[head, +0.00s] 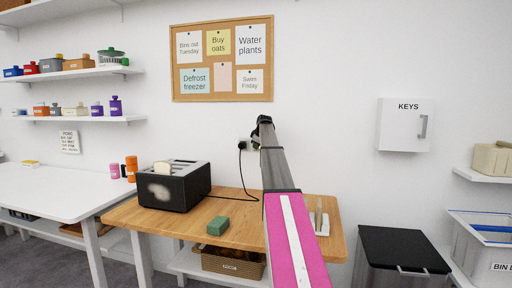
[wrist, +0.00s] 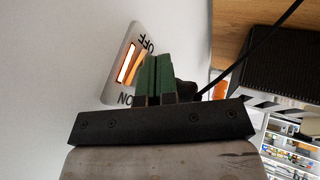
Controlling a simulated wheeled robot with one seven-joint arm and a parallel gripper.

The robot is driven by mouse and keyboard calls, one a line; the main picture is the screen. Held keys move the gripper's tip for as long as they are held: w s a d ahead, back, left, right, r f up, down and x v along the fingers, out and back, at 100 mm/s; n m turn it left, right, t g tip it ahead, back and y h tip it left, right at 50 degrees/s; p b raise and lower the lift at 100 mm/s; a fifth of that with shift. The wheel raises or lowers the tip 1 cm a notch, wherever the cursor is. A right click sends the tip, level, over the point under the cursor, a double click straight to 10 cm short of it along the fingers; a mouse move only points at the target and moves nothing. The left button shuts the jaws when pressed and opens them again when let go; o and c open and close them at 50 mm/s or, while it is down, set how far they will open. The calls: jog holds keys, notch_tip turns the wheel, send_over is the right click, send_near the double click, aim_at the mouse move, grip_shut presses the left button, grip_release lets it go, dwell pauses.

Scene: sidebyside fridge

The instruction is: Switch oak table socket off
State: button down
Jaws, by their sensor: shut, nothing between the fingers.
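The oak table (head: 168,222) stands against the wall, with the white socket (head: 255,144) above it, partly hidden by my arm. A black plug (head: 242,145) sits at the socket, and its cord runs down to the toaster. In the wrist view the socket plate (wrist: 112,82) carries a switch (wrist: 128,62) that glows orange, with OFF and ON lettering at its two ends. My gripper (wrist: 155,57) is shut and empty, its green fingertips beside the switch and partly over the plate. I cannot tell whether they touch it. The plug (wrist: 186,90) shows just behind the fingers.
A black toaster (head: 175,187) with bread and a green block (head: 217,225) stand on the table. A corkboard (head: 222,60) hangs above, a white key box (head: 404,124) to the right. A black bin (head: 400,248) stands right of the table.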

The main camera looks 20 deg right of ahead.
jog(key=shift+w+d, duration=0.1)
jog(key=shift+w, duration=0.05)
dwell(0.3)
jog(key=shift+r, duration=0.8)
jog(key=s+a+r, duration=0.1)
jog(key=s+r, duration=0.7)
jog(key=s, duration=0.1)
jog(key=shift+a+r, duration=0.35)
jog(key=shift+a, duration=0.05)
